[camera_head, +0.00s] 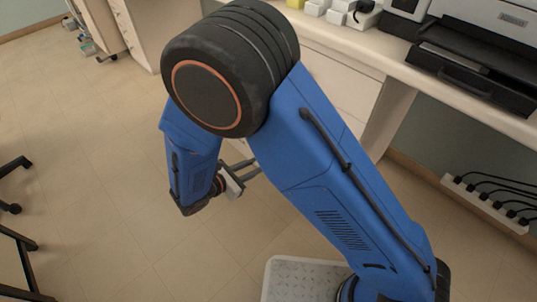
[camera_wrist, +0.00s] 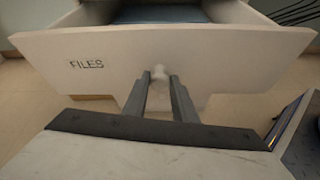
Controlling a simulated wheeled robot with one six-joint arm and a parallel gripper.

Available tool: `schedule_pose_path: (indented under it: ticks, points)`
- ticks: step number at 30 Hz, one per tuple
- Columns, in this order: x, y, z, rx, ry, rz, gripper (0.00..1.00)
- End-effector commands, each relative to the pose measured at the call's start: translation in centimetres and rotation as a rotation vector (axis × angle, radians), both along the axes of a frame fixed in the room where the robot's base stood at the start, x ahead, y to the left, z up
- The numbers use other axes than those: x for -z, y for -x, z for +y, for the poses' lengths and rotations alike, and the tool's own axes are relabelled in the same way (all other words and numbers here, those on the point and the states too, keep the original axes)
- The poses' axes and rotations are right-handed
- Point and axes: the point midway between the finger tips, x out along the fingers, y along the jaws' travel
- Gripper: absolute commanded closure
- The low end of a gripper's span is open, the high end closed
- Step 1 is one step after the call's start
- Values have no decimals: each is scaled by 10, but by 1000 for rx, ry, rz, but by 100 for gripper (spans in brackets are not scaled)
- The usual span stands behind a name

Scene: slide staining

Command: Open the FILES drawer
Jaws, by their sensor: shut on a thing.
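The FILES drawer (camera_wrist: 230,58) has a pale front with the black label "FILES" at its left in the wrist view. It stands pulled out, with part of its inside showing above the front edge. A small round knob (camera_wrist: 160,72) sits at the middle of the front. My gripper (camera_wrist: 160,82) is shut on the knob, one dark finger on each side. In the head view my gripper (camera_head: 252,165) shows low beside my blue arm. The arm hides the drawer's front there.
A long counter (camera_head: 345,42) carries small boxes and a black printer (camera_head: 470,65) at the upper right. A power strip (camera_head: 485,203) with several cables is on the right wall. Open tiled floor (camera_head: 90,150) lies to the left, with dark chair legs (camera_head: 15,245) at the edge.

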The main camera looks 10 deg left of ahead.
Motion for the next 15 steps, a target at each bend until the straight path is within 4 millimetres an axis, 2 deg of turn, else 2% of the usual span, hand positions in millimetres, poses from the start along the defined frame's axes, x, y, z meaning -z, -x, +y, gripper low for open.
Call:
schedule_pose_path:
  ticks: [1,6,15]
  points:
    - [1,13,10,-4,0,1,100]
    - [1,48,37,-2,1,2,100]
    - [0,94,72,-1,2,0,100]
